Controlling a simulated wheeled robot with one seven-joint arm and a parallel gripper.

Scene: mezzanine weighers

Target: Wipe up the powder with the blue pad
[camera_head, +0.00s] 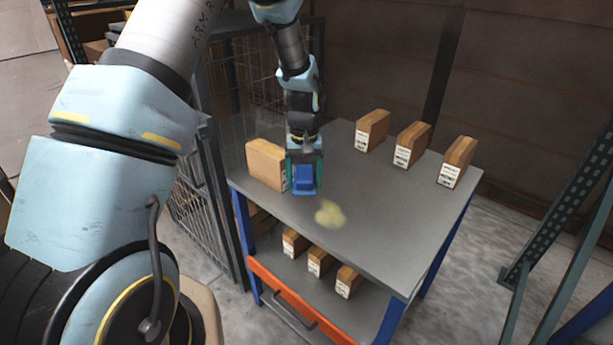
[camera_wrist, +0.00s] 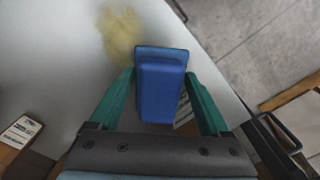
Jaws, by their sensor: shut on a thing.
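The powder (camera_head: 330,214) is a pale yellow patch on the grey top of the workbench (camera_head: 385,215), near its front edge. It also shows in the wrist view (camera_wrist: 121,32), at the upper left, beyond the pad. The blue pad (camera_head: 304,178) is a block with a handle-like upper part; in the wrist view the pad (camera_wrist: 160,85) sits between the green fingers. My gripper (camera_head: 304,172) is shut on it, at the left part of the bench top, up and left of the powder. Whether the pad touches the top I cannot tell. The pad's underside is hidden.
A cardboard box (camera_head: 265,163) stands close left of my gripper. Three boxes line the back of the top, one of them at the right (camera_head: 457,161). More boxes (camera_head: 318,262) sit on the lower shelf. A wire cage (camera_head: 200,200) stands left. The middle of the top is clear.

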